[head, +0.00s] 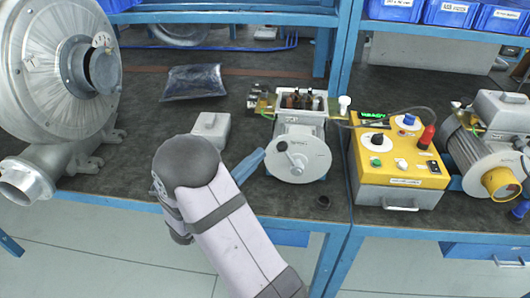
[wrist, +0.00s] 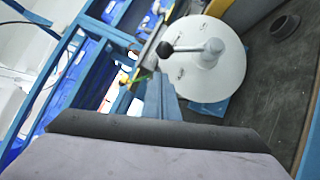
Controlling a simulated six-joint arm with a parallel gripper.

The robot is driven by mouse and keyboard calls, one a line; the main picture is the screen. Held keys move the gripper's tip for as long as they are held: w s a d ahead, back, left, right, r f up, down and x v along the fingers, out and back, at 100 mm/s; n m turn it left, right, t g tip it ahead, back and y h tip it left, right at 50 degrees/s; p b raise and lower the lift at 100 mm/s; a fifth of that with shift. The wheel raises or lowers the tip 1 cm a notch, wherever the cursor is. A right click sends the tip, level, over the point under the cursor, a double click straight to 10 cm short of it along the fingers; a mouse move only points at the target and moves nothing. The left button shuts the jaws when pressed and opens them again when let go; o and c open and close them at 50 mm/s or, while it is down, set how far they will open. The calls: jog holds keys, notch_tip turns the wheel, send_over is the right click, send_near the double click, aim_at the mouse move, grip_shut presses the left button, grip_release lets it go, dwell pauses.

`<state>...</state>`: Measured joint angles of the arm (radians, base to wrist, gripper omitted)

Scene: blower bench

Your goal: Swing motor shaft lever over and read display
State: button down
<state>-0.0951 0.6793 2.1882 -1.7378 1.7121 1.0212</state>
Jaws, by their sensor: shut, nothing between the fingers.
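The motor (head: 300,130) stands at the middle of the bench, its round white face (head: 312,163) toward the front. A short lever (head: 291,156) on this face runs from the hub up and left to a dark ball knob (head: 282,146). In the wrist view the face (wrist: 205,75), the lever (wrist: 190,48) and the knob (wrist: 165,50) show large. My gripper (head: 261,153) is shut and empty, left of the face. Its blue fingers (wrist: 158,85) point toward the knob; I cannot tell whether they touch. The yellow tester box (head: 400,165) has a small green-lettered display (head: 374,115), seemingly reading READY.
A large grey blower (head: 60,60) fills the left. A small grey box (head: 211,130) and a dark bag (head: 193,82) lie behind my arm. A second motor (head: 485,150) stands at right. A dark ring (head: 323,201) lies near the front edge. A cable runs from motor to tester.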

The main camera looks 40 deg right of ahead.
aim_at(283, 144)
jog(key=shift+s+d+r+p, duration=0.15)
jog(key=shift+s+d+r, duration=0.1)
jog(key=shift+s+d, duration=0.25)
jog(key=shift+s+d+r+p, duration=0.2)
jog(key=shift+s+d, duration=0.1)
jog(key=shift+d, duration=0.25)
jog(key=shift+r, duration=0.15)
jog(key=shift+s+d+r+m+g+y, duration=0.15)
jog(key=shift+s+d+r+m+y, duration=0.2)
jog(key=shift+m, duration=0.2)
jog(key=shift+s+d+r+m+g+y, duration=0.15)
jog(key=shift+d+r+m+y, duration=0.1)
jog(key=shift+r+m, duration=0.25)
jog(key=shift+s+d+r+m+y, duration=0.35)
jog(key=shift+s+d+m+y, duration=0.1)
jog(key=shift+m, duration=0.3)
jog(key=s+d+r+m+y+b, duration=0.1)
jog(key=s+d+m+y+b, duration=0.1)
jog(key=s+d+b, duration=0.3)
jog(key=m+b, duration=0.1)
jog(key=b, duration=0.3)
jog(key=shift+s+d+r, duration=0.2)
jog(key=shift+s, duration=0.1)
jog(key=shift+s, duration=0.15)
